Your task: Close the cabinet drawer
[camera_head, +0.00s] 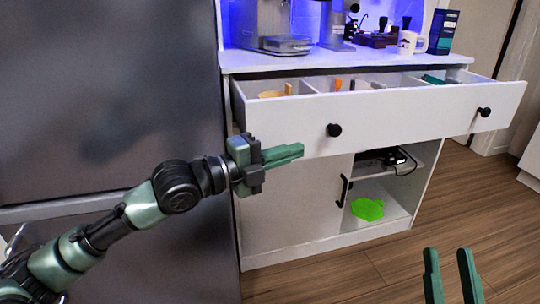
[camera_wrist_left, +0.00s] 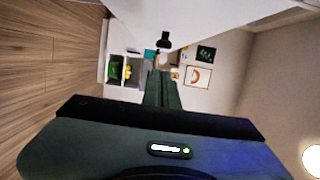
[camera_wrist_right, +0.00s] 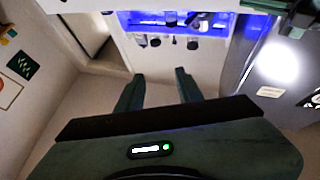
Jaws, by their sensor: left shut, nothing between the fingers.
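The cabinet's white drawer (camera_head: 410,117) stands pulled out, its inside showing from above. Its front has a left black knob (camera_head: 334,130) and a right black knob (camera_head: 484,112). My left gripper (camera_head: 302,152) is shut and empty, left of and a little below the left knob, by the lower left part of the drawer front. I cannot tell whether it touches. In the left wrist view its closed fingers (camera_wrist_left: 160,88) point toward a black knob (camera_wrist_left: 163,41). My right gripper (camera_head: 452,265) is open and empty, low at the right, apart from the drawer; its spread fingers (camera_wrist_right: 157,84) show in the right wrist view.
A coffee machine (camera_head: 270,28), white mug (camera_head: 407,42) and dark box (camera_head: 443,32) stand on the cabinet top. The drawer holds small items in compartments. Below, an open shelf holds a green item (camera_head: 368,209). A large grey panel (camera_head: 110,110) stands left. The floor (camera_head: 360,280) in front is clear.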

